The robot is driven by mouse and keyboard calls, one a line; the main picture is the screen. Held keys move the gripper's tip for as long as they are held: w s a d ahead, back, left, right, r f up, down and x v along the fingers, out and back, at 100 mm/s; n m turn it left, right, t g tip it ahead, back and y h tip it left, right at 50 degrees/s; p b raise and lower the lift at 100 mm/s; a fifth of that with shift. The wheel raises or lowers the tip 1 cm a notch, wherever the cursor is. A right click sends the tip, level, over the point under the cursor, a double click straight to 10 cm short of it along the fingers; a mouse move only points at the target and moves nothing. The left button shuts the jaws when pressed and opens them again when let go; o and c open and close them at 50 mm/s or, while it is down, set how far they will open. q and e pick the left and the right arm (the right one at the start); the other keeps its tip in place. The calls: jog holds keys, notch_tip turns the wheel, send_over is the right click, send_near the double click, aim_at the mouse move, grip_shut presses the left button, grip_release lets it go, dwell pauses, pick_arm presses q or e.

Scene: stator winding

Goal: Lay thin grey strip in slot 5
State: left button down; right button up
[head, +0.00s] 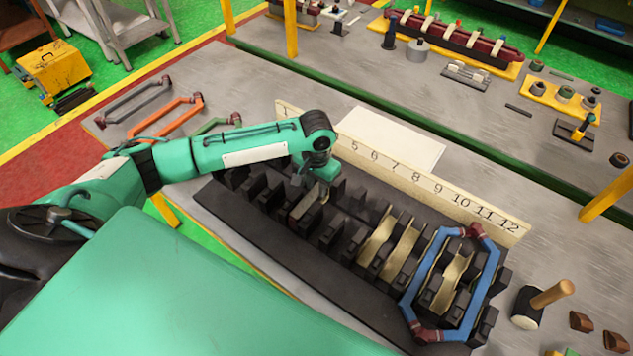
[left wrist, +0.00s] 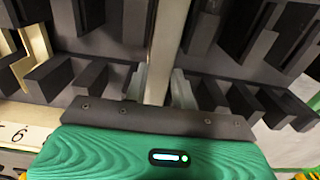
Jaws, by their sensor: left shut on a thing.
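My left gripper (head: 318,185) is over the left half of the dark slotted stator block (head: 285,240). In the left wrist view its two fingertips (left wrist: 160,92) are shut on a thin grey strip (left wrist: 167,45). The strip runs away from the jaws between rows of dark teeth. The number board (head: 430,188) stands behind the block; the arm hides some numbers. My right gripper is out of view.
Curved cream liners (head: 378,240) sit in slots on the right half. A blue coil (head: 482,285) lies over the right end. An orange coil (head: 165,115) and others lie at the table's left. A mallet (head: 540,303) stands right of the block. White paper (head: 390,137) lies behind the board.

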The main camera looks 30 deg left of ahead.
pick_arm(q)
jog(key=shift+f, duration=0.15)
jog(key=c, duration=1.1)
grip_release()
jog(key=shift+o, duration=0.2)
jog(key=shift+r+p, duration=0.2)
jog(key=shift+p, duration=0.15)
jog(key=shift+r+p, duration=0.5)
jog(key=shift+p, duration=0.25)
jog(key=shift+r, duration=0.1)
